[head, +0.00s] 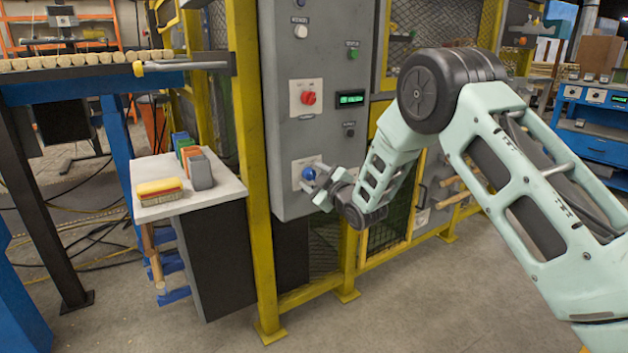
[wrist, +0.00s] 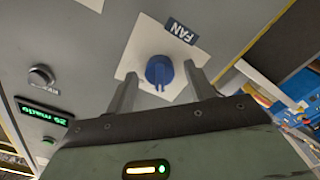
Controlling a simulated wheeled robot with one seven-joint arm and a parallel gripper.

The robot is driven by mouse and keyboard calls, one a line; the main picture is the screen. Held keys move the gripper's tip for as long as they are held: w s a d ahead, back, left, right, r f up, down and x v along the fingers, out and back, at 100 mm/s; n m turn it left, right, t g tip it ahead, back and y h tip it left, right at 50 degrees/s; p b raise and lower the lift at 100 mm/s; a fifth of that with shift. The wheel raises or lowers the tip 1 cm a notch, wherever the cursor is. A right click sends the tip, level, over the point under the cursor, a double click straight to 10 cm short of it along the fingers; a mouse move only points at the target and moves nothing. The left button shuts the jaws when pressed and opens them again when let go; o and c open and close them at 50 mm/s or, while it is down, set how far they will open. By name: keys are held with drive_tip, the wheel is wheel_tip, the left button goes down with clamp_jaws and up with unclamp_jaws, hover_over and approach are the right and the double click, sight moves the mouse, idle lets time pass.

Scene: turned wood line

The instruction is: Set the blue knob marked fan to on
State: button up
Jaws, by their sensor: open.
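The blue knob (wrist: 160,70) sits on a white plate (wrist: 140,52) with a blue label reading FAN (wrist: 181,31) in the wrist view. In the head view the blue knob (head: 308,174) is low on the grey control panel (head: 275,110). My gripper (wrist: 163,82) is open, with one finger on each side of the knob. The fingers look apart from the knob, and I cannot tell whether the tips reach its depth. In the head view my gripper (head: 316,186) is right at the knob and partly covers its plate.
Above are a red knob (head: 308,98) on a white plate, a green display (head: 351,98), a dark knob (head: 349,130) and a green button (head: 352,54). Yellow frame posts (head: 243,150) flank the panel. A small bench (head: 190,200) with a brush (head: 160,190) stands left.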

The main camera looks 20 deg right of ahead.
drive_tip(key=shift+w+a, duration=0.1)
drive_tip(key=shift+w, duration=0.1)
drive_tip(key=shift+c, duration=0.3)
drive_tip(key=c, duration=0.9)
drive_tip(key=shift+m, duration=0.4)
drive_tip(key=m, duration=0.5)
drive_tip(key=shift+m, duration=0.3)
drive_tip(key=m, duration=0.5)
drive_tip(key=shift+p, duration=0.3)
drive_tip(key=shift+f+m, duration=0.1)
drive_tip(key=shift+m, duration=0.3)
